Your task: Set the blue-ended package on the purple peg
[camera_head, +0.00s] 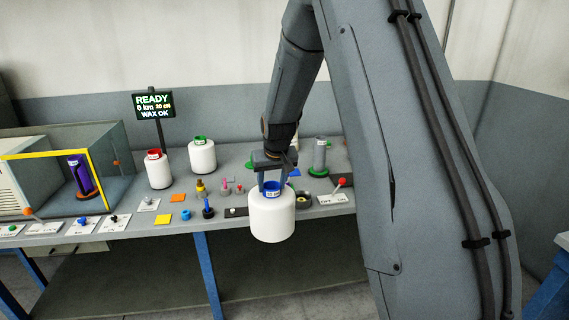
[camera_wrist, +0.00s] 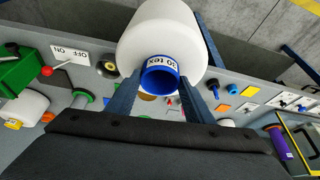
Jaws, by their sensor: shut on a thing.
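The package hangs upright at the table's front edge. The purple peg (camera_head: 82,177) stands on an orange base at the far left, inside a clear-walled cabinet with a yellow-edged opening. The peg also shows at the lower right of the wrist view (camera_wrist: 280,143).
White bobbins with a red end (camera_head: 158,172) and a green end (camera_head: 202,157) stand at the back of the table (camera_head: 180,218). A grey peg (camera_head: 320,153) on a green base is at right. Small knobs, pegs and switch plates line the front. The cabinet's yellow frame (camera_head: 97,180) borders the opening.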

